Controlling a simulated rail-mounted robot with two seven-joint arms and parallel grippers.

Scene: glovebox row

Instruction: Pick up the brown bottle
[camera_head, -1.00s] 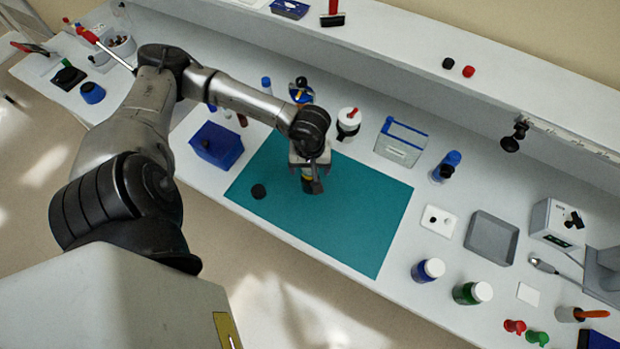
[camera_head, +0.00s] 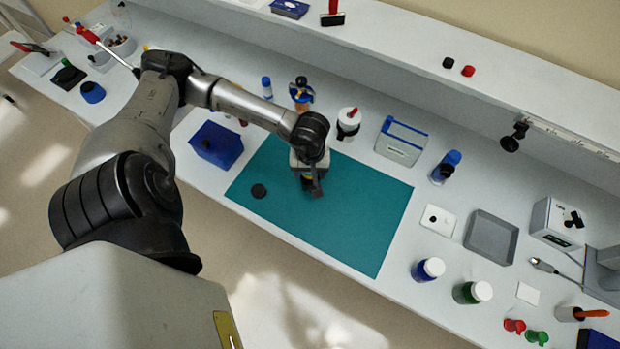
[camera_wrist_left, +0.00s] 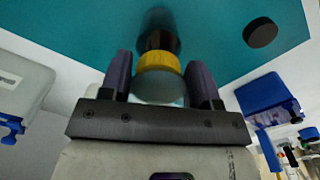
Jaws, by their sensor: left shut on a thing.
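The brown bottle (camera_wrist_left: 160,42) is dark with a yellow band, and shows between the fingers of my left gripper (camera_wrist_left: 160,82) in the left wrist view. In the head view my left gripper (camera_head: 310,176) is over the teal mat (camera_head: 350,215), shut on the bottle, which is mostly hidden behind the fingers. I cannot tell whether the bottle touches the mat. My right gripper is not in view.
A black round cap (camera_head: 259,191) lies on the mat. A blue box (camera_head: 217,145) stands to the left. A white bottle (camera_head: 348,122) and a clear blue-topped box (camera_head: 401,142) stand behind. The mat's right half is clear.

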